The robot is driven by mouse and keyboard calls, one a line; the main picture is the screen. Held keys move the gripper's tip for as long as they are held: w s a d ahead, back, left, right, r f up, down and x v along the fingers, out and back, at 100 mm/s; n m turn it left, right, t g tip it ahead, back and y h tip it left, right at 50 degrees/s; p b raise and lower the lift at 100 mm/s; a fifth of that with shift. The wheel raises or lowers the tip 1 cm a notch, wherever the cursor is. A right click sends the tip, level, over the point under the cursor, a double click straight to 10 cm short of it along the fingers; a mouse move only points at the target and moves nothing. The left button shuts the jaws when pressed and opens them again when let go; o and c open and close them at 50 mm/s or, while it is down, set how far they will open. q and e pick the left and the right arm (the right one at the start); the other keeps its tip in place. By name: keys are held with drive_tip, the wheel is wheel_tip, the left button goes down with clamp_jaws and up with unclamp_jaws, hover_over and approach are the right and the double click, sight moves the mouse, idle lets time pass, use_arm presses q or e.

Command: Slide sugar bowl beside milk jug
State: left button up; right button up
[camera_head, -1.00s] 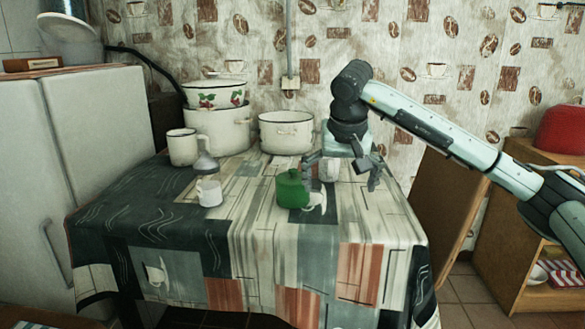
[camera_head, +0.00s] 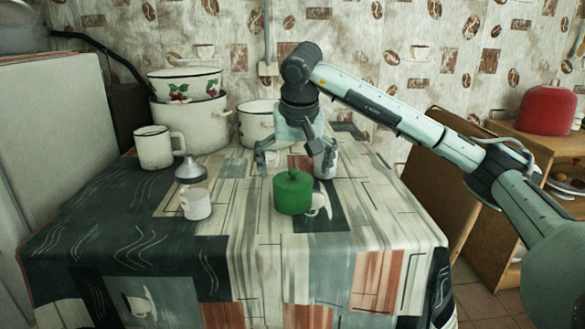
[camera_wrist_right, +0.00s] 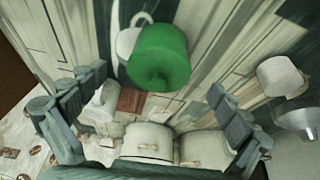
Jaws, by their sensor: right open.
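The green lidded pot, likely the sugar bowl (camera_head: 293,194), stands upright near the middle of the table; it also shows in the right wrist view (camera_wrist_right: 160,52). My right gripper (camera_head: 293,165) points down just behind it, its fingers spread wide and empty; in the right wrist view (camera_wrist_right: 157,82) the bowl lies ahead of the fingers, apart from them. A small white vessel (camera_head: 331,162) stands behind right of the bowl, partly hidden by a finger. A small white mug (camera_head: 196,204) stands left of the bowl. I cannot tell which white vessel is the milk jug. My left gripper is out of view.
A grey-white funnel (camera_head: 190,171) and a larger white mug (camera_head: 154,148) stand at the left. Stacked white pots (camera_head: 190,122) and another pot (camera_head: 256,122) line the back. The front of the patterned tablecloth (camera_head: 330,265) is clear.

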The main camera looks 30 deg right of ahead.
sight(294, 182)
drive_tip(key=shift+w+d+f, duration=0.1)
drive_tip(key=shift+w+f, duration=0.05)
drive_tip(key=shift+f, duration=0.45)
drive_tip(key=x, duration=0.5)
drive_tip(key=shift+x, duration=0.85)
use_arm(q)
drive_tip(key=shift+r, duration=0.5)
